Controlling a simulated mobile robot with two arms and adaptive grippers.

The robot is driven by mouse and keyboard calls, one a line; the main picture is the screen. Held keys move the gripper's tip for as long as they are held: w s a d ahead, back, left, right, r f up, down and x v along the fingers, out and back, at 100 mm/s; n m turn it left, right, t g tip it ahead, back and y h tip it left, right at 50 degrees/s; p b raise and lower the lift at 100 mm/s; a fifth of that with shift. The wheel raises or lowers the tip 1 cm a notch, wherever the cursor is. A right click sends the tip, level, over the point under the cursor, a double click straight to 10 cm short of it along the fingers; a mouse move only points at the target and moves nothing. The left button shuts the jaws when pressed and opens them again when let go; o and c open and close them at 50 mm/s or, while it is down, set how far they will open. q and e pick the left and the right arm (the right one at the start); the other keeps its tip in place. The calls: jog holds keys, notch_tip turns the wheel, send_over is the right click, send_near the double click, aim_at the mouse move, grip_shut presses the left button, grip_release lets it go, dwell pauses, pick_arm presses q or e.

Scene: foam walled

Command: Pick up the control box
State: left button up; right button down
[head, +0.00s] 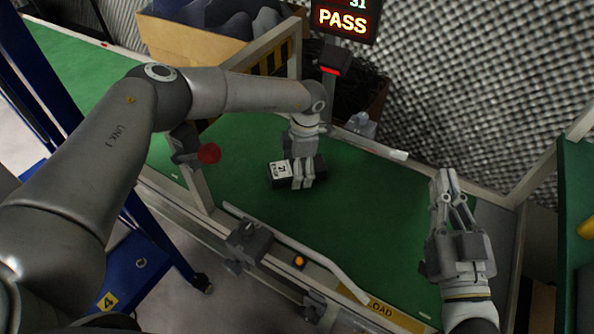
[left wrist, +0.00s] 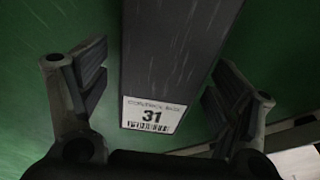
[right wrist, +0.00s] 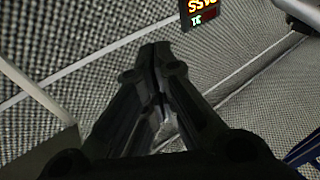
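The control box (head: 281,170) is a dark, long block with a white label reading 31. It lies on the green belt in the head view, partly hidden behind my left gripper (head: 302,182). In the left wrist view the control box (left wrist: 170,50) runs between the two fingers of my left gripper (left wrist: 163,72). They are open, one on each side, with green gaps between them and the box. My right gripper (head: 445,182) is up at the right side of the head view, away from the box. Its fingers meet in the right wrist view (right wrist: 156,55), and it is empty.
A display reading PASS (head: 343,20) stands on a post behind the belt (head: 355,225). Grey foam wall lies behind. The belt right of the box is clear.

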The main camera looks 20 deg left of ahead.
pick_arm(q)
jog(key=c, duration=1.4)
jog(key=shift+o, duration=0.2)
jog(key=shift+r, duration=0.1)
